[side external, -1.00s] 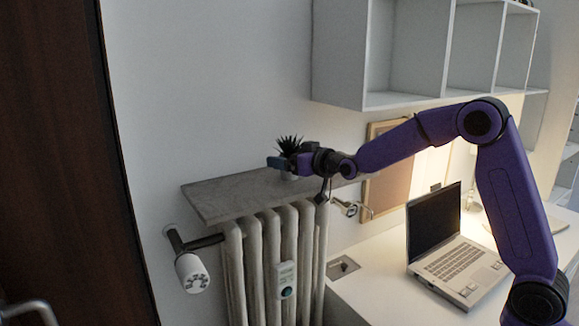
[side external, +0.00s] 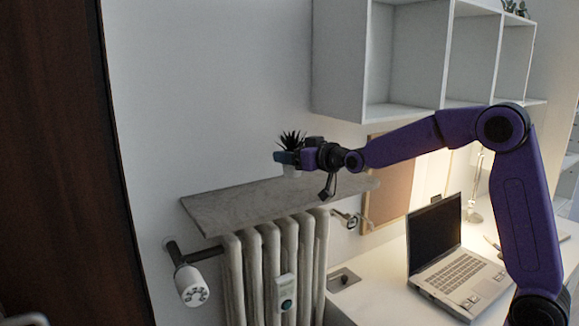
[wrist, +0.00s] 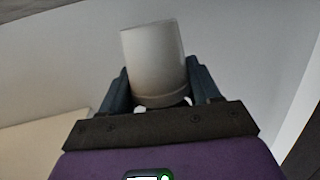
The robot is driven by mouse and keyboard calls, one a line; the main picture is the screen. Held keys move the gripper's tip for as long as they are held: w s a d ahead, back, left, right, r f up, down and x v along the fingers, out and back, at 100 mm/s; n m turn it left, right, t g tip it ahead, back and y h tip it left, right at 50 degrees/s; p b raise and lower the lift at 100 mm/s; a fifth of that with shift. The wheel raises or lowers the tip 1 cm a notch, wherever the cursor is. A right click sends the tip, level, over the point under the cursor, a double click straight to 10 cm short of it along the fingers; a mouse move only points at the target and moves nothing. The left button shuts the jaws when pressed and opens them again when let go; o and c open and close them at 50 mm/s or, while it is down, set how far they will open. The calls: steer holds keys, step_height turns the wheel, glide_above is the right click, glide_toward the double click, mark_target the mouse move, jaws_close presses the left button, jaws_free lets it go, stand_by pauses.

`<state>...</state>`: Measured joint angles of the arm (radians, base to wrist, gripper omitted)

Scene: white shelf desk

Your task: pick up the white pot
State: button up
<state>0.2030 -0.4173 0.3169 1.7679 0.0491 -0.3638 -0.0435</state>
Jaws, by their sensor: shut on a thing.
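The white pot (side external: 291,171) holds a dark spiky plant (side external: 291,141). In the side external view it sits in my gripper (side external: 285,158), just above the grey shelf board over the radiator. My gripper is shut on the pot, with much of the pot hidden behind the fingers. In the wrist view the pot (wrist: 154,62) stands out between the two dark fingers of my gripper (wrist: 160,90), slightly tilted in the picture. The plant does not show in the wrist view.
The grey shelf board (side external: 235,207) lies over the white radiator (side external: 270,262). White wall cubbies (side external: 405,55) hang above right of the gripper. An open laptop (side external: 455,262) stands on the white desk (side external: 375,295). The wall left of the pot is clear.

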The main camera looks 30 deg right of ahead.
steer(key=s+d+r, duration=0.2)
steer(key=s+r, duration=0.7)
steer(key=s, duration=0.4)
steer(key=s+a+f+n+y, duration=0.1)
steer(key=a+f, duration=0.6)
steer(key=f, duration=0.3)
steer(key=s+a+f+n+y, duration=0.1)
steer(key=a+f+y, duration=0.1)
steer(key=a+f, duration=0.6)
steer(key=w+d+f+m+g+h, duration=0.25)
steer(key=d+f+m+h, duration=1.05)
steer(key=d+f, duration=0.8)
steer(key=s+d+f+m+g+h, duration=0.3)
steer(key=s+d+f+g+h, duration=0.15)
steer(key=s+d, duration=0.35)
steer(key=s+d+f+m+g+h, duration=0.4)
steer(key=s+d+g, duration=0.2)
steer(key=s+d, duration=0.2)
steer(key=shift+h, duration=0.25)
steer(key=shift+s+a+f, duration=0.1)
steer(key=shift+s+f, duration=0.1)
steer(key=shift+f, duration=1.75)
steer(key=shift+s+f, duration=0.15)
steer(key=shift+f, duration=1.8)
steer(key=shift+f, duration=0.1)
